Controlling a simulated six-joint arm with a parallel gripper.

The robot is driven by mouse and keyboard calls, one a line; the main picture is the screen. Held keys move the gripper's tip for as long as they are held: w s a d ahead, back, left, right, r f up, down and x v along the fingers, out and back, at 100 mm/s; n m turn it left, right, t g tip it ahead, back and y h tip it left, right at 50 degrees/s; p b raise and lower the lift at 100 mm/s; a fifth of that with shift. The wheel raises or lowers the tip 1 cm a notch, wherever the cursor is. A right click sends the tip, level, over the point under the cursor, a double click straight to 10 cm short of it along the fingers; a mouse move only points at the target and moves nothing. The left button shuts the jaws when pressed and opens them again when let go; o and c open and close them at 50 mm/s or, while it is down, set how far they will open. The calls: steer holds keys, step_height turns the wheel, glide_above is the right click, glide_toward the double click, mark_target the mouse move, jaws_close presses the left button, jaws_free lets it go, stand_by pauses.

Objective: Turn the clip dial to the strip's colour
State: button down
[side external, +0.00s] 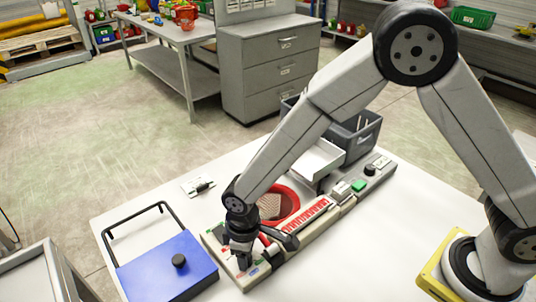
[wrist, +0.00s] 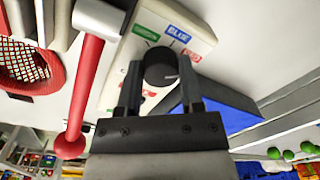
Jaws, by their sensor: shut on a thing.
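The clip dial (wrist: 160,68) is a dark round knob with a thin pale mark at its right side in the wrist view. My gripper (wrist: 160,78) is shut on it, one finger on each side. Around the dial are the labels GREEN (wrist: 146,34), BLUE (wrist: 178,34) and RED (wrist: 193,55); other coloured labels are partly hidden by the fingers. In the side view my gripper (side external: 240,258) is down at the near left end of the long pale machine (side external: 218,250) and hides the dial. A red toothed strip (side external: 305,214) lies along the machine.
A red rod with a ball end (wrist: 70,144) is close to my gripper's left. A blue box (side external: 165,268) with a black knob and handle stands at the left. A grey crate (side external: 365,137) is behind.

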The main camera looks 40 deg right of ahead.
steer(key=shift+m, duration=0.8)
steer(key=shift+c, duration=1.2)
jaws_free()
steer(key=shift+r, duration=0.15)
steer(key=shift+d+r, duration=0.15)
steer(key=shift+r, duration=3.6)
steer(key=shift+w+d, duration=0.1)
